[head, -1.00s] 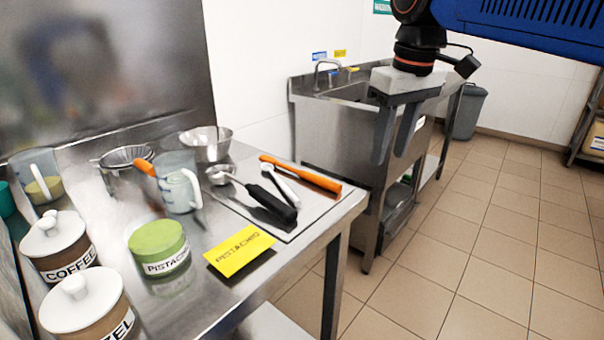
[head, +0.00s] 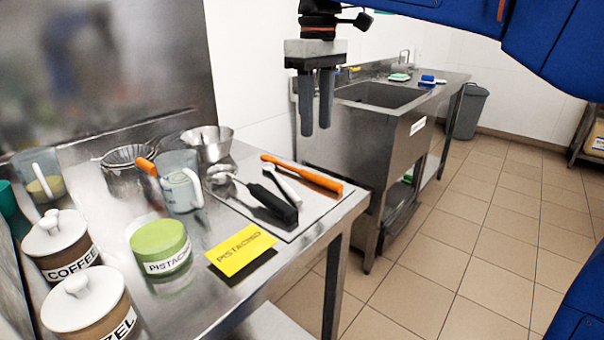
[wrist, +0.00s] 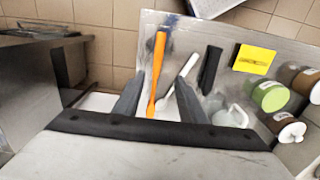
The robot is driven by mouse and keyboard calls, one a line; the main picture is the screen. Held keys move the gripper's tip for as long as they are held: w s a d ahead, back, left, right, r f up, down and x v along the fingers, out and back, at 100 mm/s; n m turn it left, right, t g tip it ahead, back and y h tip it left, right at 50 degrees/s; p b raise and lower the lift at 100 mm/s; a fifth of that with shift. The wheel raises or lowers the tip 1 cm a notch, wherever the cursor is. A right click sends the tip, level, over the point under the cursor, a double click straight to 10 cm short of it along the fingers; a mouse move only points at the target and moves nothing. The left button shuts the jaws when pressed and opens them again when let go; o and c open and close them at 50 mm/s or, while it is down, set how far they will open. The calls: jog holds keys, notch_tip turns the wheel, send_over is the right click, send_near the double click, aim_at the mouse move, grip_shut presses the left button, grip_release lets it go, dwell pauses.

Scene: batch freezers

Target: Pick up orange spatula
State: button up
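The orange spatula (head: 301,173) lies on the light mat at the right end of the steel table, beside a white utensil and a black-handled scoop. In the wrist view the orange spatula (wrist: 156,75) appears upright in the picture, between my two fingers. My gripper (head: 315,130) is open and empty, pointing down above and behind the spatula near the table's far right side. In the wrist view my gripper (wrist: 166,66) shows its grey fingers spread apart.
A white utensil (head: 284,184) and black-handled scoop (head: 272,203) lie close by. A measuring jug (head: 180,183) holds another orange-handled tool. The steel sink (head: 372,96) stands behind. A yellow card (head: 240,250) and green tub (head: 160,244) sit nearer.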

send_over(315, 176)
notch_tip(315, 176, down, 7)
jog(key=shift+r, duration=0.1)
jog(key=shift+w+f, duration=0.15)
jog(key=shift+f, duration=1.2)
jog(key=shift+w+f, duration=0.15)
jog(key=shift+f, duration=1.15)
grip_shut()
